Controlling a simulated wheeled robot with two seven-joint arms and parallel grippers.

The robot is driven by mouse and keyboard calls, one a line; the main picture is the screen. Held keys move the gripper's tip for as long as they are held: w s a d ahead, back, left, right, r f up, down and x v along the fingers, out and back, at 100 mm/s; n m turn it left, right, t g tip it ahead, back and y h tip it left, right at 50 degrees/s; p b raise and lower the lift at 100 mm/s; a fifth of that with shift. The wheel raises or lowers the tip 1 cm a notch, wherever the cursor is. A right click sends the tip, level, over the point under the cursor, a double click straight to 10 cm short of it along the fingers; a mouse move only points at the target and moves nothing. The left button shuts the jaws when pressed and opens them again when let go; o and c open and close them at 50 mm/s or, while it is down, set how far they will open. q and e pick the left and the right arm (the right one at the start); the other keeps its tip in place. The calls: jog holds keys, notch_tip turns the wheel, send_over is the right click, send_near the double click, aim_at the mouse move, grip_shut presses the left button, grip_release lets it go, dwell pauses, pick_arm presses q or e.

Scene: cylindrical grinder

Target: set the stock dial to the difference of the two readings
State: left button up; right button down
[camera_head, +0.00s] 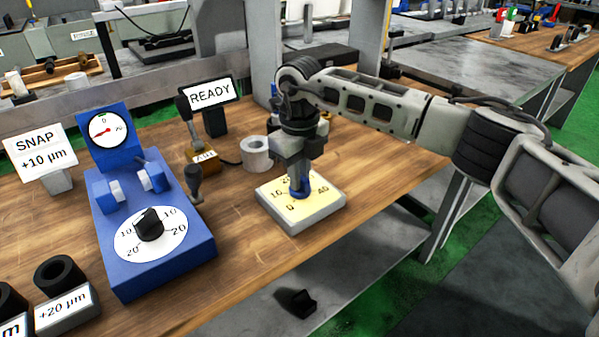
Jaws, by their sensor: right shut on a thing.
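A cream plate (322,203) with a printed scale lies on the wooden bench; 0, 10, 20 and 40 can be read. My right gripper (299,190) points down over its middle and is shut on the dial's knob, which the fingers mostly hide. Its setting cannot be read. To the left stands a blue gauge fixture (165,265) with a round red-needle gauge (108,130) and a black knob (149,224) on a white scale. A white sign (40,153) reads SNAP +10 µm. My left gripper is not in view.
A grey ring (257,153) stands behind the plate. A black ring (60,277) sits on a block labelled +20 µm at lower left. The bench's front edge runs close to the plate. A small black piece (296,302) lies below.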

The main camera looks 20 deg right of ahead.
jog(key=shift+r+m, duration=0.15)
jog(key=shift+m, duration=0.75)
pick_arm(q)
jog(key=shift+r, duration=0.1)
pick_arm(e)
jog(key=c, duration=1.4)
grip_release()
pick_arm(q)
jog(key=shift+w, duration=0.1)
pick_arm(e)
notch_tip(320, 180, up, 16)
